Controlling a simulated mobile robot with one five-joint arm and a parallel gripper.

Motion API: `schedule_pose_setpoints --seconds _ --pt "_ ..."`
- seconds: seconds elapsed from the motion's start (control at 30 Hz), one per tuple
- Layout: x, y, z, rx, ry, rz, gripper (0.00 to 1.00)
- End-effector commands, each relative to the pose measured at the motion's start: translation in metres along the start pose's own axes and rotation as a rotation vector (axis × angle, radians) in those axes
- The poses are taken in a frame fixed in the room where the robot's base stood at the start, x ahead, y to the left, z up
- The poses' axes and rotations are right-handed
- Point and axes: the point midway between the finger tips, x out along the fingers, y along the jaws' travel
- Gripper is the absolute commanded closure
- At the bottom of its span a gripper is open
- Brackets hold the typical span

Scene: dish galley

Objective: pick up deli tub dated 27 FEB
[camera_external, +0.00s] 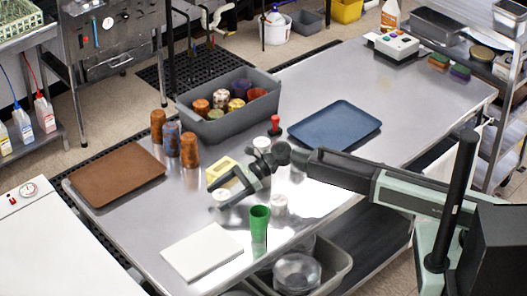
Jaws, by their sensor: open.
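Several small whitish tubs stand on the steel table: one (221,195) at my gripper's fingertips, one (279,203) to the right of the gripper, and one (262,144) behind it. No date can be read on any of them, so I cannot tell which is dated 27 FEB. My gripper (215,197) is open and reaches down to the left. Its two fingers appear on either side of the first tub. I cannot tell whether they touch it or are above it.
A green cup (259,224) and a white board (202,252) are in front. A yellow block (221,168) lies behind the gripper. Stacked tumblers (190,150), a brown tray (117,177), a grey bin (228,127), a red-handled stamp (275,125) and a blue tray (335,127) stand around.

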Motion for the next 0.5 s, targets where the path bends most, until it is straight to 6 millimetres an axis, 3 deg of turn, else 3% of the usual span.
schedule_pose_setpoints --seconds 0.03,0.13,0.37,0.5 --pt "0.013 0.001 -0.004 -0.001 0.0 0.002 0.21" --pt "0.027 -0.001 -0.003 -0.001 0.0 0.0 0.21" --pt "0.027 0.001 0.0 -0.001 0.0 -0.001 0.24" --pt "0.027 0.001 0.0 -0.001 0.0 -0.001 0.63"
